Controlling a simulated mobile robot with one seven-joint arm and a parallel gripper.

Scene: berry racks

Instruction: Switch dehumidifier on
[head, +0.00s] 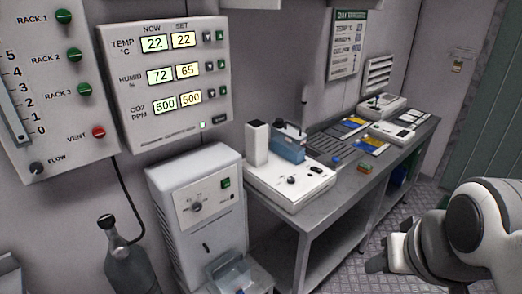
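The dehumidifier appears to be the white upright cabinet (165,182) at the lower middle of the head view. Its front panel has a dark round knob (196,207) and a small green switch (225,183); its lettering is too small to read. A clear bluish tank (232,272) sits at its foot, cut by the lower edge. My gripper (378,263) is at the lower right, well to the right of the cabinet and apart from it. My arm partly hides it, and its opening is unclear.
A wall panel (170,125) above reads humidity 72, set 65. A rack-valve panel (50,160) hangs at left, with a gas bottle (128,262) below. A grey bench (330,192) with a white device (290,183) stands between the cabinet and my arm. Bare floor (352,270) shows beyond.

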